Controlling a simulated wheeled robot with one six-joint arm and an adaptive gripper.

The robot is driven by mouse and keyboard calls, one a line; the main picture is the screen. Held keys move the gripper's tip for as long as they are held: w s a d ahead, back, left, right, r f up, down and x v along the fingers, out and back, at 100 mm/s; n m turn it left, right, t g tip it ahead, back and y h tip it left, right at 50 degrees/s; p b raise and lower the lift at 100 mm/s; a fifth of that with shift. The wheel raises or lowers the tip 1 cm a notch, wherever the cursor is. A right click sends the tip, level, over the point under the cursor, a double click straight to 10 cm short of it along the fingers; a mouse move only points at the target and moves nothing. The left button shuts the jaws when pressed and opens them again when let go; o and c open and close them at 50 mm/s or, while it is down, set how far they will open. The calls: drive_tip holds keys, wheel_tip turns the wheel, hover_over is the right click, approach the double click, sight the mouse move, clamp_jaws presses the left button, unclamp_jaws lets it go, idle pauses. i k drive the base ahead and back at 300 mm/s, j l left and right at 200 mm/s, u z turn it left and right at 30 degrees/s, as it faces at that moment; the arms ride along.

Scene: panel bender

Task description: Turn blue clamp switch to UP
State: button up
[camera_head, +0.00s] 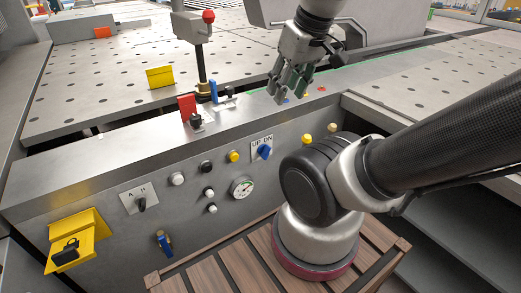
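The blue clamp switch (264,152) is a small blue knob on a white plate marked UP and DN, on the sloping front of the grey control panel. The knob looks turned at a slant, and I cannot tell for certain which mark it points to. My gripper (278,97) hangs above and behind the panel's top ledge, up and slightly right of the switch in the picture. It is apart from the switch and nothing shows between its fingers. The fingertips look near each other, but the angle hides how far apart they are.
A yellow button (233,156), black knobs and a pressure gauge (242,187) sit left of the switch. A red-topped lever (208,16) stands behind the ledge. A blue-handled valve (164,243) is lower left.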

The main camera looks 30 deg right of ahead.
sight(264, 150)
drive_tip(key=k+l+z, duration=0.15)
drive_tip(key=l+z, duration=0.2)
drive_tip(key=k+l+z, duration=0.1)
drive_tip(key=l+z, duration=0.6)
drive_tip(key=k+l, duration=0.05)
